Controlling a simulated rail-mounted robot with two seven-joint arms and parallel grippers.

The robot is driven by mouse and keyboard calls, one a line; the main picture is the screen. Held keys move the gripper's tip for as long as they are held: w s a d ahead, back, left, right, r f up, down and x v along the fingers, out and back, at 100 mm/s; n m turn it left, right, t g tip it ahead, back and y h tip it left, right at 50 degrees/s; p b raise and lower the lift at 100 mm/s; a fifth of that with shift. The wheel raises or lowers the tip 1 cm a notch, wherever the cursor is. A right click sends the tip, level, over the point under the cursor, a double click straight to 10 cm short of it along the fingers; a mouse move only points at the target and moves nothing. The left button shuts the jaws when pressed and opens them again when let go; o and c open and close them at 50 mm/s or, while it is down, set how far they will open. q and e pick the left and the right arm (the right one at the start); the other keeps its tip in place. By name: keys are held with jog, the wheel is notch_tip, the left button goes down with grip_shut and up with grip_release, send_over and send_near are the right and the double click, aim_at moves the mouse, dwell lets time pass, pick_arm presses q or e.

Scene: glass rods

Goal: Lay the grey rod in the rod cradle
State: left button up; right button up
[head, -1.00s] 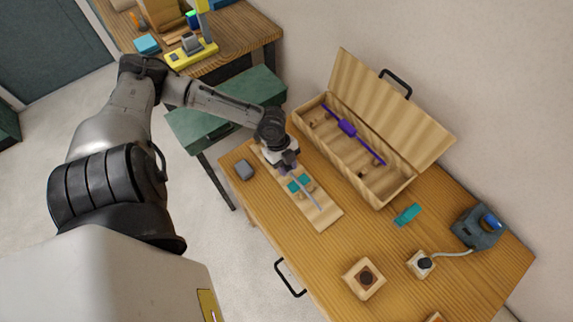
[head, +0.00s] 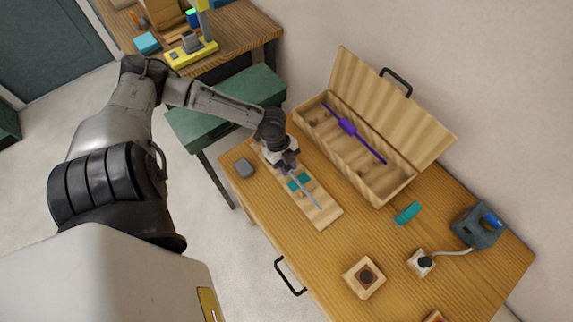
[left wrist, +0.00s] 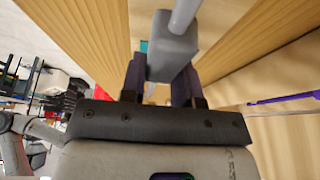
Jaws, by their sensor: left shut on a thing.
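The grey rod (head: 309,194) is long and thin, with a thicker grey block on it. My left gripper (head: 288,165) is shut on this block. The left wrist view shows the grey block (left wrist: 172,57) between the two dark purple fingers, with the rod running up from it. The rod lies over a pale wooden board with teal pieces (head: 325,217), which looks like the rod cradle. I cannot tell whether the rod touches the board or is just above it. The fingers hide the rod's near end in the head view. My right gripper is not in view.
An open wooden case (head: 385,192) holding a purple rod (head: 349,127) stands behind the board, lid up. A small grey box (head: 245,168) lies left of the board. A teal block (head: 408,213), a grey-blue device (head: 477,226) and a wooden block (head: 363,277) stand to the right.

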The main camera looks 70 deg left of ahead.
pick_arm(q)
jog(key=shift+f, duration=0.4)
dwell(0.3)
jog(key=o, duration=1)
jog(key=shift+r, duration=0.15)
jog(key=p+v, duration=0.1)
jog(key=v, duration=1.2)
jog(key=shift+a+r+p, duration=0.15)
jog(key=shift+r+p, duration=0.1)
jog(key=shift+p, duration=0.05)
